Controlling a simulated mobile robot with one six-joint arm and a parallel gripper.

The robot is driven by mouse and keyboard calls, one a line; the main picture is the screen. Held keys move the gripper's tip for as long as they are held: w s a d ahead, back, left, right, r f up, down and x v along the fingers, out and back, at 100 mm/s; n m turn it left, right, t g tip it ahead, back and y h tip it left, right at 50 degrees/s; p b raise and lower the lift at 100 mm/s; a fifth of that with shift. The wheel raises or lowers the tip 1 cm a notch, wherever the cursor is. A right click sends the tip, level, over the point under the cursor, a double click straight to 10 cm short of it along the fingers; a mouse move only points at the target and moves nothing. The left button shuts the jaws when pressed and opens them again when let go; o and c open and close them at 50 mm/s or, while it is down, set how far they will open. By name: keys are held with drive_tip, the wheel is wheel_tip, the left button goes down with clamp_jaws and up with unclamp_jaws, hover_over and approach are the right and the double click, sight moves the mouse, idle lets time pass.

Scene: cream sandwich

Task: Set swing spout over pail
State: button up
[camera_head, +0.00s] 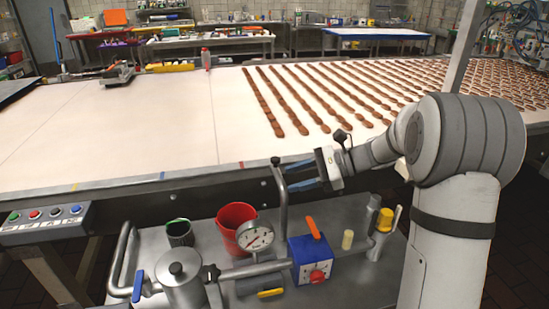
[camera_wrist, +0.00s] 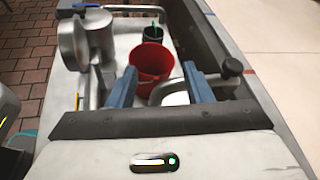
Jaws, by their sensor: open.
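The swing spout (camera_head: 282,205) is a bent grey metal pipe with a black knob at its top. In the head view it stands just right of the red pail (camera_head: 232,216), in front of the conveyor's side. In the wrist view the spout (camera_wrist: 160,92) curves across the space between my blue fingers, with its knob to the right; the pail (camera_wrist: 150,62) shows just beyond. My gripper (camera_head: 298,177) is open, its fingers pointing left at the spout's upper part. It also shows in the wrist view (camera_wrist: 159,72). I cannot tell whether a finger touches the pipe.
A steel trolley (camera_head: 215,250) carries a dark green bucket (camera_head: 180,235), a pressure gauge (camera_head: 254,237), a lidded metal pot (camera_head: 183,288) and a blue box (camera_head: 305,262) with an orange handle. The conveyor (camera_head: 130,140) with rows of brown pieces runs behind, its edge close to my gripper.

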sight(275, 158)
drive_tip(key=w+d+f+m+t+y, duration=0.15)
drive_tip(key=w+m+y, duration=0.25)
drive_tip(key=w, duration=0.5)
drive_tip(key=shift+t, duration=0.25)
drive_tip(key=a, duration=0.5)
drive_tip(key=w+a, duration=0.1)
drive_tip(key=a, duration=0.1)
drive_tip(key=shift+a, duration=0.3)
drive_tip(key=shift+c, duration=0.5)
